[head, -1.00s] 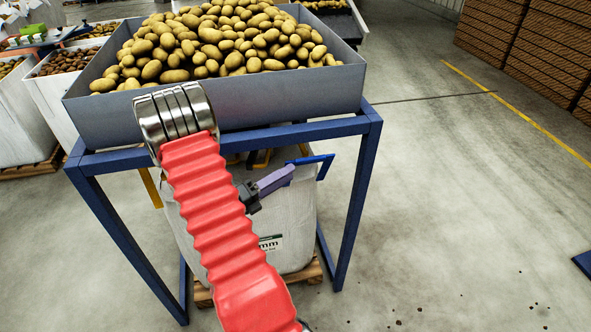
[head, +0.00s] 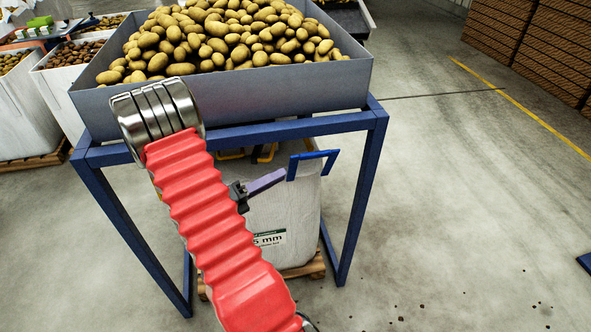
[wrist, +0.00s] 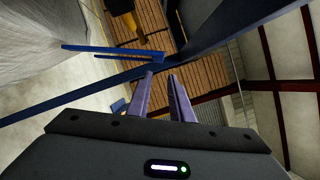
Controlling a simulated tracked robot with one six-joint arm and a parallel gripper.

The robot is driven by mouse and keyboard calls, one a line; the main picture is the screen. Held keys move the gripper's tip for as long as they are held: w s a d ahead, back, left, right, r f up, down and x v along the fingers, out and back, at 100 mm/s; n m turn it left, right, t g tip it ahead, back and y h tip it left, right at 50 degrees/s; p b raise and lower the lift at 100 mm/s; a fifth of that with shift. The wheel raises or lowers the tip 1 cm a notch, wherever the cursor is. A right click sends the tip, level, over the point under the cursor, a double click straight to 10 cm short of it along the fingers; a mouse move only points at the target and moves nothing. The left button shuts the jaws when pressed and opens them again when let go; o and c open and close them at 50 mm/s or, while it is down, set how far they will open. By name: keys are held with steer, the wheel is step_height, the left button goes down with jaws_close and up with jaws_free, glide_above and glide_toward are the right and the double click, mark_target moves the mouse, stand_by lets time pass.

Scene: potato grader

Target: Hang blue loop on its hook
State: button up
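The blue loop (head: 316,157) stands at the upper right corner of the white bag (head: 300,215), under the blue frame, as an angular bracket shape. In the wrist view, a blue strip that looks like the loop (wrist: 105,49) ends just beyond the fingertips. My gripper (head: 285,173) has purple fingers pointing right, close to the loop's near left leg; contact is unclear. The wrist view shows the gripper (wrist: 161,75) with a narrow gap between its fingers and nothing visible in it. I cannot make out the hook; the frame's underside is partly hidden by my red-sleeved arm.
The blue frame (head: 363,180) surrounds the bag, its right post close to the loop. A grey hopper full of potatoes (head: 240,98) sits above. Yellow loops (head: 265,154) show at the bag's back. Open concrete floor (head: 460,210) lies to the right.

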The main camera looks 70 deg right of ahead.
steer(key=a+r+m+y, duration=0.1)
steer(key=a+m, duration=0.1)
steer(key=a+r+m+y, duration=0.2)
steer(key=a+m, duration=0.1)
steer(key=a+r+m+t+y, duration=0.1)
steer(key=a+r+m, duration=0.1)
steer(key=shift+s+a+m, duration=0.3)
steer(key=shift+a+m, duration=0.1)
jaws_close()
steer(key=w+a+r+m+t+y, duration=0.2)
steer(key=a+r+m+t+y, duration=0.1)
steer(key=a, duration=0.8)
steer(key=w+a+r+m+t+y, duration=0.2)
steer(key=a+m+t, duration=0.5)
steer(key=a, duration=0.5)
steer(key=w+a+r+m+t+y, duration=0.1)
steer(key=a+r+m+t+y, duration=0.4)
steer(key=a, duration=0.6)
steer(key=shift+w+a+m+t+y, duration=0.4)
steer(key=shift+t+y, duration=0.1)
steer(key=shift+y, duration=0.3)
steer(key=shift+s+r, duration=0.1)
